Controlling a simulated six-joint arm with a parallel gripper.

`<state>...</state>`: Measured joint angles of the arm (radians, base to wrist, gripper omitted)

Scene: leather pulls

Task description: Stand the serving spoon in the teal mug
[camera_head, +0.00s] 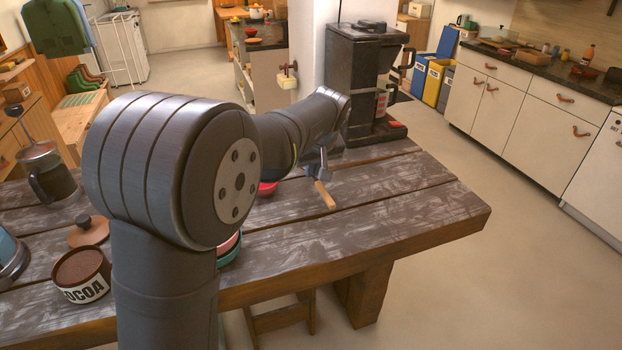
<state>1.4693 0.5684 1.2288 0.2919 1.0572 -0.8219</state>
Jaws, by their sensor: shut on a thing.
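My gripper (319,172) is above the right part of the wooden table, small in this view. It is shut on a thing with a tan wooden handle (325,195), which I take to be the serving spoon. The handle slants down to the right. The spoon's bowl cannot be made out. I cannot make out the teal mug for sure. A teal rounded piece (231,256) with a pink rim (230,242) above it shows just right of my arm, mostly hidden by it, and I cannot tell whether it is a mug.
A black coffee machine (352,80) stands at the table's back, behind my gripper. A red item (267,189) is partly hidden behind my arm. The table's (420,212) right end is clear.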

